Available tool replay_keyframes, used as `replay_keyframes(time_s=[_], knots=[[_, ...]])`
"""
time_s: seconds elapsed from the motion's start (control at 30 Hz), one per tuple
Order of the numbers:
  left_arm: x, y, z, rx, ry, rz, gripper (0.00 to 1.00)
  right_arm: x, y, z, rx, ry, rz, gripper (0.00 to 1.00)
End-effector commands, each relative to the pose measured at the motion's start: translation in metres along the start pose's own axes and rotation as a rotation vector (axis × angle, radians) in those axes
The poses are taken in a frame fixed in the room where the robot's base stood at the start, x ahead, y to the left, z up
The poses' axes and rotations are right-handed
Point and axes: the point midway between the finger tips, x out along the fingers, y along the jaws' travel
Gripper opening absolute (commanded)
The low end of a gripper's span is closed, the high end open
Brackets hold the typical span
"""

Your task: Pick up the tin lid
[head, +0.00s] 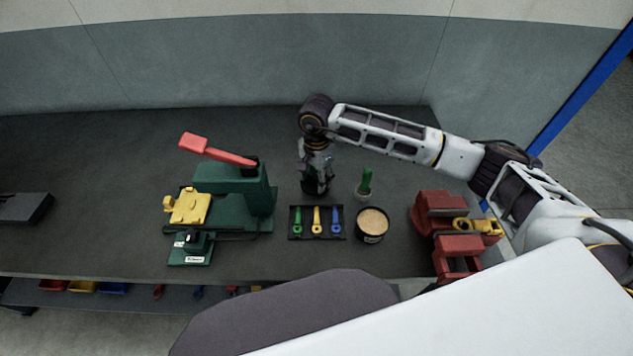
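A round dark tin (372,237) with a label on its front stands on the dark bench, right of the middle. Its top shows a pale beige round surface (373,221); I cannot tell whether this is a lid or the contents. No separate lid can be made out. My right gripper (316,189) points down over the bench, behind the tray of small tools and to the left of the tin, apart from it. Its fingers are dark and small here, so whether they are open or shut is unclear, and they may hide something beneath. My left gripper is out of view.
A black tray (317,237) holds green, yellow and blue tools. A green-handled brush (366,181) stands behind the tin. A green press (232,193) with a red lever is at left, a red vise (440,217) at right. The bench (110,200) has free room at left.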

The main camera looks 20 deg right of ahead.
Motion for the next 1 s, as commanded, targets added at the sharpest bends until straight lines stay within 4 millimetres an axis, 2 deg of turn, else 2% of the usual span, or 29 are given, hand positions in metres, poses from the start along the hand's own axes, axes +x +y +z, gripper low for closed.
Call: replay_keyframes(time_s=[0.03, 0.17, 0.67, 0.73, 0.8, 1.0], knots=[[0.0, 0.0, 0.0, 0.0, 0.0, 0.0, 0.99, 0.003, 0.001, 0.0, 0.0, 0.0, 0.003, 0.34], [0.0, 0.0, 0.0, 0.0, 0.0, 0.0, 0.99, 0.004, 0.001, 0.0, 0.0, -0.001, 0.005, 0.18], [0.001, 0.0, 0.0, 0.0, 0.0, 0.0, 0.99, 0.006, 0.003, 0.001, 0.0, -0.002, 0.012, 0.15], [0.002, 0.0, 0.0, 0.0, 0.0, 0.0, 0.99, 0.003, 0.003, 0.001, 0.0, -0.002, 0.012, 0.14], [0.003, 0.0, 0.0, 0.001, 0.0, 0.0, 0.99, -0.003, 0.003, 0.001, 0.0, -0.001, 0.011, 0.0], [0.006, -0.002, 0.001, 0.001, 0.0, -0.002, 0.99, -0.029, 0.001, 0.0, 0.0, 0.0, 0.004, 0.0]])
